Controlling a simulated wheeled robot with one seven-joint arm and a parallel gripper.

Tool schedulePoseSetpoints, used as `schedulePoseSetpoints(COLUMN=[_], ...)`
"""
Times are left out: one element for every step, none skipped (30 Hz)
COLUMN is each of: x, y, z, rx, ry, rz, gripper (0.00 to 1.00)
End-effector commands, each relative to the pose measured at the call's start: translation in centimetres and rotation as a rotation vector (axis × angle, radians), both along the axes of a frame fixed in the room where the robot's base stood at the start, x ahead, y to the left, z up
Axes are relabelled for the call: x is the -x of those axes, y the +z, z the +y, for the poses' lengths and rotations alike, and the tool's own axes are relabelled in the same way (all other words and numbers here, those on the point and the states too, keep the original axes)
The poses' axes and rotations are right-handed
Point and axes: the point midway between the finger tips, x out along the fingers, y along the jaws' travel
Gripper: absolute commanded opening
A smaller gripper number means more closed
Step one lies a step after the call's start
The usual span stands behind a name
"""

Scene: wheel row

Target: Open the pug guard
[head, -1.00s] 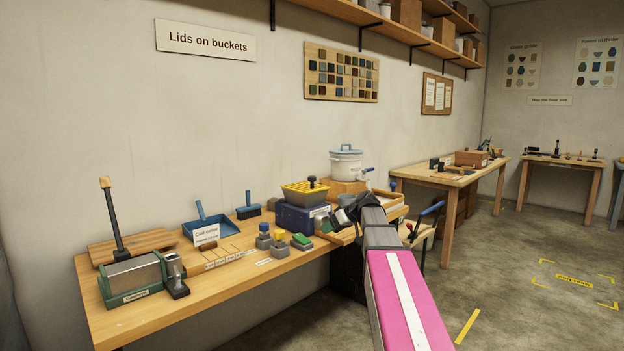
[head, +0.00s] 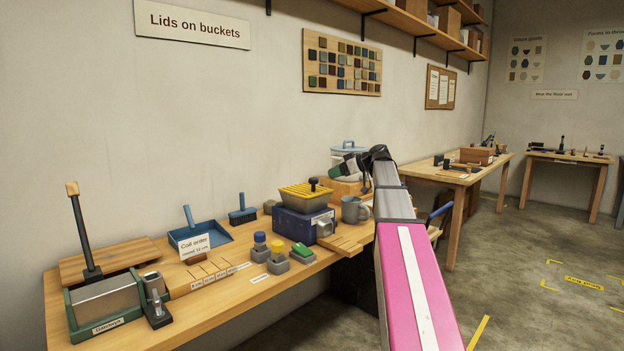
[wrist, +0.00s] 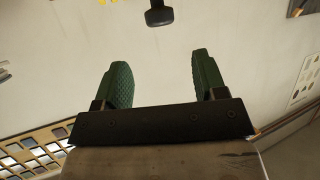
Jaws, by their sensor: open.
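A blue box-shaped machine (head: 299,222) stands on the long bench, with a grey spout at its right front. On top sits a yellow slatted hopper cover (head: 305,191) with a black knob (head: 313,184), which looks like the pug guard; it lies flat on the machine. My gripper (head: 345,167) is above and to the right of it, with green fingertips partly hidden by its own wrist. In the wrist view my gripper (wrist: 158,62) is open and empty. A black knob (wrist: 158,15) shows beyond the fingertips, apart from them.
A grey mug (head: 354,210) stands right of the machine, close below my arm. A white lidded bucket is partly hidden behind my gripper. The wall above is clear up to the tile board (head: 341,65).

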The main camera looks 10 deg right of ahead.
Motion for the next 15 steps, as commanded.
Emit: schedulePoseSetpoints(x=[-0.2,-0.4,-0.6,-0.8,-1.0,-1.4,-1.7,-1.9,-2.3,-2.6,-2.8,-3.2,-3.4,-3.6,-3.9], y=[-0.2,-0.3,-0.5,-0.6,-0.8,-1.1,-1.3,-1.5,-1.8,-2.1,-2.3,-2.5,-2.7,-2.9,-3.1], z=[0.4,0.6,1.0,1.4,1.7,2.3,2.7,3.2,3.7,4.1,4.6,5.1,5.5,5.9,6.3], rx=[0.000,0.000,0.000,0.000,0.000,0.001,0.000,0.001,0.001,0.001,0.001,0.001,0.001,0.001,0.001], ry=[0.002,0.002,0.002,0.002,0.002,0.001,0.002,0.003,0.002,0.001,0.001,0.001,0.001,0.001,0.000], rz=[0.001,0.001,0.001,0.001,0.001,0.001,0.001,0.002,0.002,0.002,0.002,0.002,0.002,0.002,0.002], gripper=[0.65,0.65,0.65,0.65,0.65,0.65,0.65,0.65,0.65,0.65,0.65,0.65,0.65,0.65,0.65])
